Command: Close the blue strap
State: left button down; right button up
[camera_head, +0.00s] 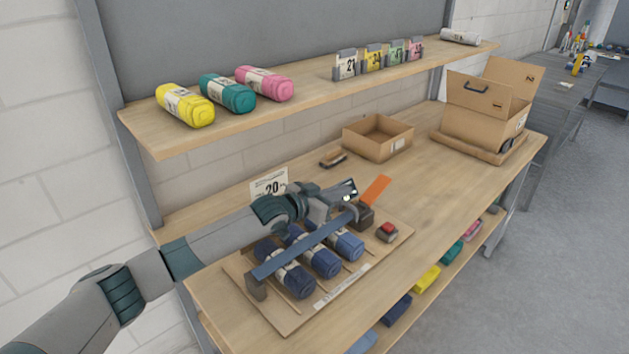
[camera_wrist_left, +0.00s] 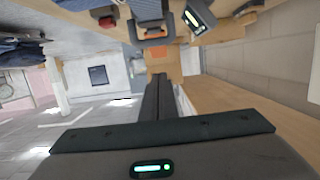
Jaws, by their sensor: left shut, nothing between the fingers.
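The blue strap (camera_head: 305,246) runs diagonally over several rolled dark blue towels (camera_head: 318,257) on a wooden board (camera_head: 285,321). Its near left end is at a dark block (camera_head: 257,287), its far end at a dark buckle (camera_head: 365,213). An orange lever (camera_head: 377,190) stands up at a tilt from the buckle. My left gripper (camera_head: 350,190) is above the strap's far end, just left of the lever, shut and empty. In the left wrist view, my shut fingers (camera_wrist_left: 158,80) point toward the buckle (camera_wrist_left: 150,33); contact cannot be told. My right gripper is not in view.
A small block with a red top (camera_head: 387,231) sits right of the buckle. A "20" sign (camera_head: 269,185), a brush (camera_head: 333,158) and an open cardboard tray (camera_head: 378,138) stand behind. A shelf (camera_head: 300,88) hangs above.

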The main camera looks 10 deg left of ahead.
pick_arm(q)
jog(key=s+a+r+b, duration=0.3)
jog(key=s+a+r, duration=0.2)
jog(key=s, duration=0.1)
jog(key=shift+s+a+r+b, duration=0.15)
jog(key=shift+a+r+b, duration=0.05)
jog(key=shift+r+b, duration=0.1)
jog(key=shift+s+f, duration=0.1)
dwell(0.3)
